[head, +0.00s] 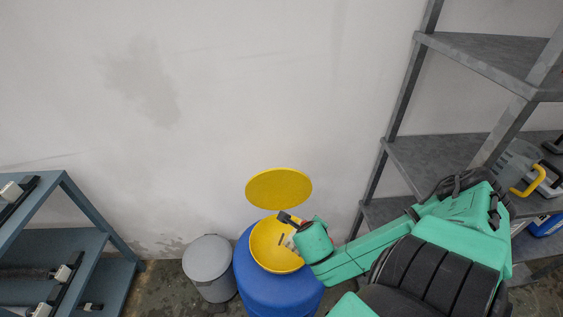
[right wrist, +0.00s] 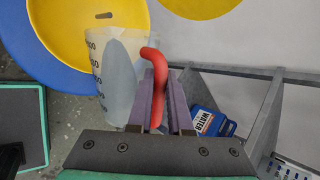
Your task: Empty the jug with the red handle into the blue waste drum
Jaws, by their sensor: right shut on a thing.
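The jug (right wrist: 118,75) is translucent with dark volume marks, and its red handle (right wrist: 157,80) is between the fingers of my right gripper (right wrist: 158,110), which is shut on it. In the right wrist view the jug overlaps the yellow funnel (right wrist: 75,30) of the blue waste drum (right wrist: 35,55). In the head view my right gripper (head: 289,224) is over the right part of the yellow funnel (head: 265,247) on the blue drum (head: 272,290); the jug is mostly hidden there. I cannot tell the jug's tilt or contents clearly. My left gripper is out of view.
A raised round yellow lid (head: 279,188) is behind the funnel. A grey bin (head: 208,262) stands left of the drum. A grey metal shelf (head: 450,155) is at right, with a yellow-handled container (head: 532,182). A blue-grey rack (head: 75,245) is at left.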

